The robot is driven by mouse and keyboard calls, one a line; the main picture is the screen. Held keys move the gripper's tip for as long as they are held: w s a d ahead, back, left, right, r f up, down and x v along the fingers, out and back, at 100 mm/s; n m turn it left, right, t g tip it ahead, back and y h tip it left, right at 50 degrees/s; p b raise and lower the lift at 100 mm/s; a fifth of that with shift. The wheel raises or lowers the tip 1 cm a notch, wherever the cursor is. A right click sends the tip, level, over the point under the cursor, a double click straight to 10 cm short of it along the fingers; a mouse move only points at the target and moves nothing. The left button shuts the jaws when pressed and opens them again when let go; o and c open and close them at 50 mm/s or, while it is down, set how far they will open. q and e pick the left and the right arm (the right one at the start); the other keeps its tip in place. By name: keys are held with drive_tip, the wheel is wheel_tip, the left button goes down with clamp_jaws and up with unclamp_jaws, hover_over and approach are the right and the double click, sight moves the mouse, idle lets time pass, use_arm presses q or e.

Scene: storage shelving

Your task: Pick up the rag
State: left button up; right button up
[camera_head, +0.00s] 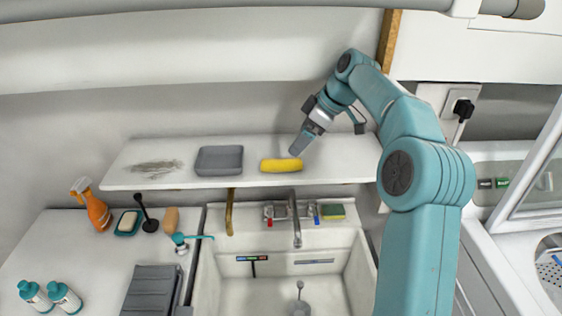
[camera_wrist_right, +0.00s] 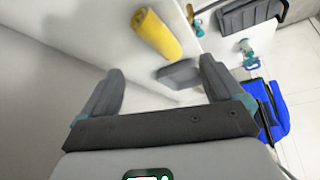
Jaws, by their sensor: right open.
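The rag appears to be the yellow roll (camera_head: 281,165) lying on the white wall shelf (camera_head: 340,160) above the sink. It also shows in the right wrist view (camera_wrist_right: 157,35), beyond my fingertips. My right gripper (camera_head: 297,149) is over the shelf, close to the right end of the roll in the head view. In the right wrist view its two fingers (camera_wrist_right: 160,70) are spread with nothing gripped between them. Whether a fingertip touches the roll cannot be told. My left gripper is not in view.
On the shelf, a grey tray-like thing (camera_head: 219,160) lies left of the roll, then a stringy pale bundle (camera_head: 154,167). Below are a sink (camera_head: 228,264), a tap (camera_head: 296,228) and a counter with an orange spray bottle (camera_head: 91,206). The shelf's right part is clear.

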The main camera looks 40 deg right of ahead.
sight(285, 160)
drive_tip(key=p+x, duration=0.2)
drive_tip(key=x, duration=0.8)
drive_tip(key=shift+d+f, duration=0.1)
drive_tip(key=shift+f, duration=0.1)
drive_tip(key=shift+w, duration=0.1)
drive_tip(key=shift+r, duration=0.1)
drive_tip(key=shift+c, duration=1.2)
drive_tip(key=shift+s, duration=0.25)
drive_tip(key=c, duration=0.5)
drive_tip(key=shift+w, duration=0.1)
drive_tip(key=c, duration=0.5)
drive_tip(key=shift+c, duration=0.2)
